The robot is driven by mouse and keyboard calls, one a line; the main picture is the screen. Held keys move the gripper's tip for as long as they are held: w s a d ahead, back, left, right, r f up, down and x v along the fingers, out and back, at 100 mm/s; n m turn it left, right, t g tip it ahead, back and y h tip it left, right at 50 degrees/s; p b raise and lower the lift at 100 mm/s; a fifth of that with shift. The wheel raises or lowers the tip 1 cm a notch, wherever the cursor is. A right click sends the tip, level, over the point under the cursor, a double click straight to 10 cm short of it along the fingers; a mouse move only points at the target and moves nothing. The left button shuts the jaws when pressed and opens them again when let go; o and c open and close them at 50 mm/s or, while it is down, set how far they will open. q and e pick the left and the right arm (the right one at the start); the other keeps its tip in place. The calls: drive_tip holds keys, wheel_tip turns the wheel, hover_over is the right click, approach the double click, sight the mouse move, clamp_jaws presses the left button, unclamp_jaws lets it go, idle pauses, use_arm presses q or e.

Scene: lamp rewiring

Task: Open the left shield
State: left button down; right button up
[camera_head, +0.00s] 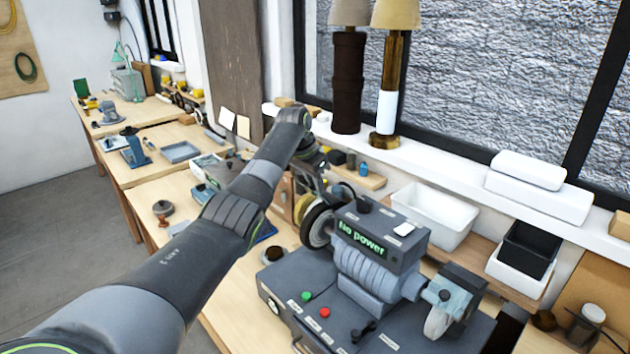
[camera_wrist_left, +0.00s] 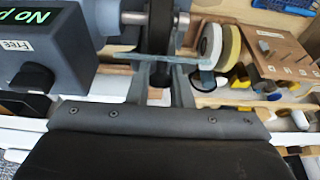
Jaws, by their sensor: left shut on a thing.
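The grey bench grinder (camera_head: 375,255) stands on the bench, its display reading "No power". Its left wheel (camera_head: 317,226) shows below my left gripper (camera_head: 322,180), which is at the grinder's left end, partly hidden by my arm. In the left wrist view, the left shield (camera_wrist_left: 135,58) is a thin, bluish, see-through plate across my fingertips, in front of the dark wheel (camera_wrist_left: 161,25). My left gripper (camera_wrist_left: 158,82) is shut on the shield; the exact contact is hard to see. The right shield (camera_head: 452,298) sits over the right wheel. My right gripper is not in view.
A white bin (camera_head: 432,216) and a black tray (camera_head: 530,245) stand behind the grinder. Two lamps (camera_head: 347,80) stand on the windowsill. Green and red buttons are on the grinder's base.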

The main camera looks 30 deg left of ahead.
sight(310, 187)
use_arm(q)
drive_tip(key=shift+w+d+g, duration=0.1)
drive_tip(key=shift+w+g, duration=0.1)
drive_tip(key=shift+g, duration=0.2)
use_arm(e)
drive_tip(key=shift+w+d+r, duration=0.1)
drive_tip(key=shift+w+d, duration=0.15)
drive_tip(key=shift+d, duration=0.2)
use_arm(q)
drive_tip(key=c, duration=1.4)
unclamp_jaws()
